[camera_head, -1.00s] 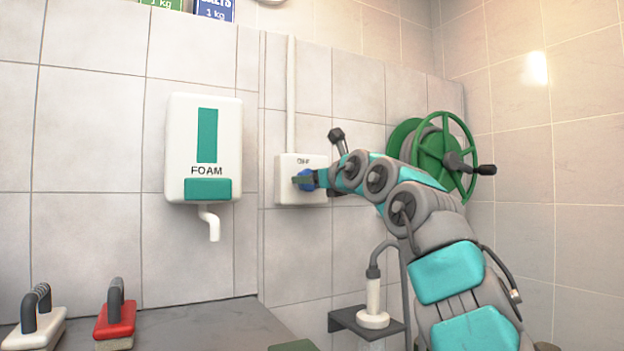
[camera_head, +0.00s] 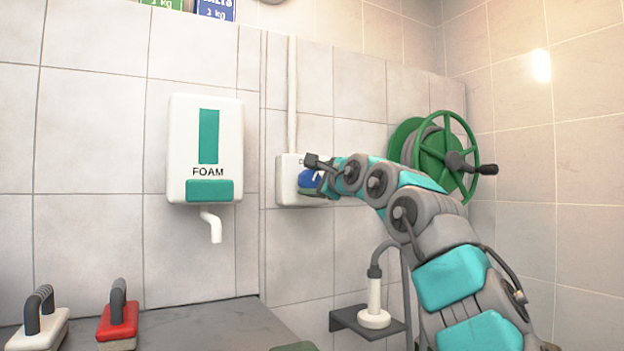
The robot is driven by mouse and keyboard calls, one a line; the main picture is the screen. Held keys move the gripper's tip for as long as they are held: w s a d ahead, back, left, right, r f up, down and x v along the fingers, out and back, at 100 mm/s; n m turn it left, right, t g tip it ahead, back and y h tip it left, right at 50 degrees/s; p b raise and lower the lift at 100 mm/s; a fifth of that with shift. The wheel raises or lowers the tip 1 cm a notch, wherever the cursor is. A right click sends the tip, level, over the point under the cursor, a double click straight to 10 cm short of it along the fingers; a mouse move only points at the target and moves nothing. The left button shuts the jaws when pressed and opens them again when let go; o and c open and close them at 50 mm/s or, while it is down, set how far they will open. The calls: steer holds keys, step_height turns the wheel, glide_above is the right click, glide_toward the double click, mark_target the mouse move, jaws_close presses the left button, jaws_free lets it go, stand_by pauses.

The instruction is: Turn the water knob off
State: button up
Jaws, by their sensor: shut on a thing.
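The blue water knob (camera_head: 308,179) sits on a white wall box (camera_head: 287,180) at the middle of the view. A white pointer mark shows on the knob. The lettering at the top of the box is mostly hidden. My gripper (camera_head: 316,188) reaches in from the right and is shut on the knob, its fingers partly covering the knob's lower right side. My wrist and arm hide the right part of the box.
A foam dispenser (camera_head: 205,148) hangs left of the box. A green hose reel (camera_head: 446,158) is on the wall behind my arm. A white-handled sprayer (camera_head: 374,305) stands on a dark bracket (camera_head: 350,321) below. Red (camera_head: 117,322) and white (camera_head: 38,331) brushes lie on the counter.

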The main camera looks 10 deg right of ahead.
steer(key=n, duration=0.5)
steer(key=shift+f+p, duration=0.15)
steer(key=shift+p, duration=0.15)
steer(key=shift+n, duration=0.4)
steer(key=o, duration=1.4)
steer(key=shift+c, duration=0.2)
steer(key=b+v, duration=0.4)
steer(key=v, duration=0.3)
steer(key=shift+s, duration=0.35)
steer(key=shift+d, duration=0.1)
